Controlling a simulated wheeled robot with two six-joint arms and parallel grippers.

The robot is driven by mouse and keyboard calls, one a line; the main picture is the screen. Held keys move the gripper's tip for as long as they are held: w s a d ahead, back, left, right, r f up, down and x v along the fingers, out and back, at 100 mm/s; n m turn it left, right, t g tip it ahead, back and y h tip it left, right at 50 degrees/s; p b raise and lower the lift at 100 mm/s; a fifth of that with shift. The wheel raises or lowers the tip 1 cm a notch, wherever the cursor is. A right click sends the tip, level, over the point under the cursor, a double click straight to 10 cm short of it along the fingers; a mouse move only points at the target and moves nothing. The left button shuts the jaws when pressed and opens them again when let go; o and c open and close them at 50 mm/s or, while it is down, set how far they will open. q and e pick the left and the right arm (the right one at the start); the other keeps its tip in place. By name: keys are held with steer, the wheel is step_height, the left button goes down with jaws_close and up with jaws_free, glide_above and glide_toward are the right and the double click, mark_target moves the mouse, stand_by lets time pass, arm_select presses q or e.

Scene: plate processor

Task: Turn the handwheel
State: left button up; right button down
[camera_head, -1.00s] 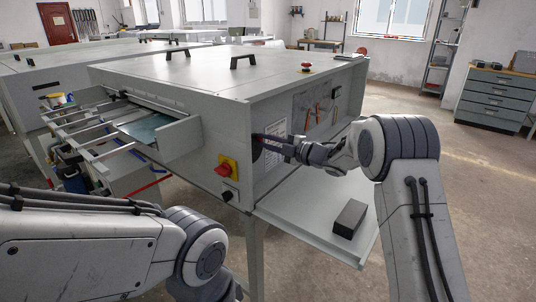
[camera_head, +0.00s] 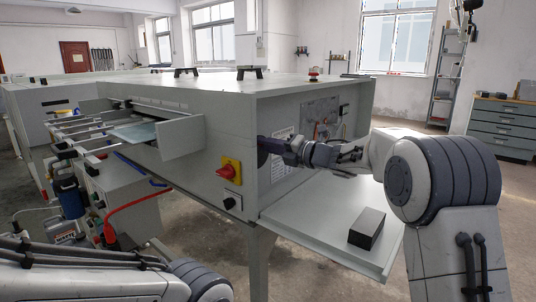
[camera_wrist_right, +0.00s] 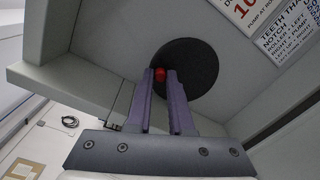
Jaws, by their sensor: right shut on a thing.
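The handwheel (camera_wrist_right: 195,66) is a black disc on the machine's side panel, with a small red knob (camera_wrist_right: 160,75) near its rim. In the head view only a dark sliver of the handwheel (camera_head: 262,160) shows behind my gripper. My right gripper (camera_head: 266,146) reaches in from the right to the wheel. In the right wrist view the purple fingers of the gripper (camera_wrist_right: 161,78) are shut on the red knob, one on each side. My left arm shows at the lower left of the head view, but its gripper is out of the frame.
The grey machine (camera_head: 210,95) fills the middle, with a yellow and red switch (camera_head: 229,170) on its front. Below my right arm a light shelf (camera_head: 310,225) sticks out, with a dark block (camera_head: 367,228) on it. A plate feed (camera_head: 130,134) is at the left.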

steer(key=shift+f, duration=0.1)
stand_by(0.3)
steer(key=c, duration=0.8)
jaws_free()
steer(key=v, duration=1)
steer(key=shift+s+d, duration=0.2)
